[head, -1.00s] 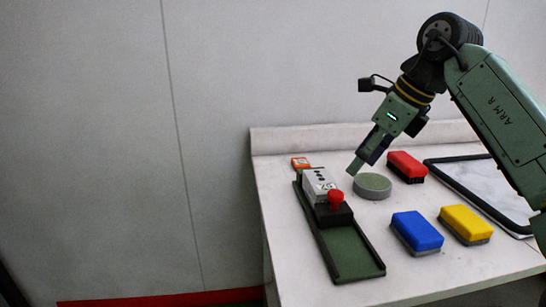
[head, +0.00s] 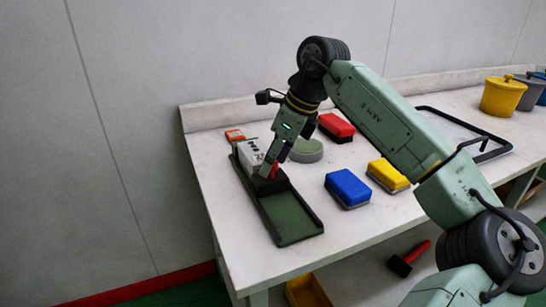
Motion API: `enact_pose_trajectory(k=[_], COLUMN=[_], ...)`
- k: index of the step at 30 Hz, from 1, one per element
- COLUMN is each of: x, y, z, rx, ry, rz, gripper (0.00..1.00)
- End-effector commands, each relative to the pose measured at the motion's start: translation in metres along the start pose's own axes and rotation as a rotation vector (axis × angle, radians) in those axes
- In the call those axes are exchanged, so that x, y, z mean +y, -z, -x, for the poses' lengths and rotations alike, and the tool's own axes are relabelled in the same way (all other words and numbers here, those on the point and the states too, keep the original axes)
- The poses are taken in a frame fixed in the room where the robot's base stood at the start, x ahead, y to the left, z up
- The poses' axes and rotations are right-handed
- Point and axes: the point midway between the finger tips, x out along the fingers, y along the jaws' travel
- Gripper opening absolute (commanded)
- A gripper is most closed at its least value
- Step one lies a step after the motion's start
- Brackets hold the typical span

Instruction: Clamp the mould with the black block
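The mould, a pale grey block with dark markings (head: 251,152), sits at the far end of a long dark green tray (head: 293,222) with a raised rim. The black block (head: 267,186) sits in the tray on the near side of the mould. It has a red knob (head: 274,170) on top, partly hidden by my gripper. My gripper (head: 268,172) points down at the knob, with its fingertips at or right beside it. The view is too small to tell whether the fingers are closed on the knob.
A round grey-green dish (head: 307,151) stands close right of my gripper. Red (head: 336,126), blue (head: 347,186) and yellow (head: 387,175) brushes lie to the right. A small orange item (head: 235,134) lies behind the mould. The tray's near half is empty.

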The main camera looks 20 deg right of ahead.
Motion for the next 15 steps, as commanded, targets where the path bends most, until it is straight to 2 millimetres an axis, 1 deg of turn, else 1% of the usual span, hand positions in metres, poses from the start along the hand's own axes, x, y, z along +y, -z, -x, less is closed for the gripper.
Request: enact_pose_trajectory(k=[7, 15], x=[0.0, 0.0001], y=[-0.0001, -0.0001], z=[-0.0012, -0.0009], rx=[0.0, 0.0], ry=[0.0, 0.0], rz=[0.0, 0.0], gripper=[0.49, 0.32])
